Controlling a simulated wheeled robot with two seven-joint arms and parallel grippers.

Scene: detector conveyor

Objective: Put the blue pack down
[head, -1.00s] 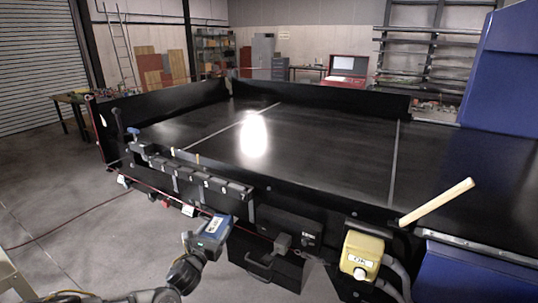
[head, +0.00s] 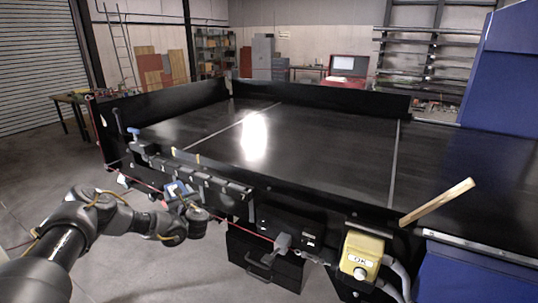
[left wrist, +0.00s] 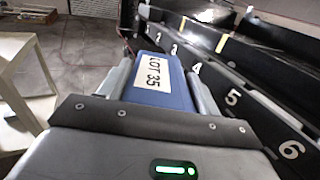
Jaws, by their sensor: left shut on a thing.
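My left gripper (head: 183,200) is shut on the blue pack (head: 176,188), in front of the slotted black rack on the conveyor's near side. In the left wrist view the blue pack (left wrist: 160,88) sits between the two grey fingers, with a white label reading LOT 35. The black rack (left wrist: 228,72) runs along the right of the pack, with white slot numbers from 2 to 6 showing. The wrist view shows the pack beside the rack near the lower numbers; I cannot tell whether they touch. My right gripper is not in view.
The wide black conveyor table (head: 330,150) is empty, with a low wall around it. A black drawer box (head: 262,262) hangs below the front edge. Open floor lies to the left.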

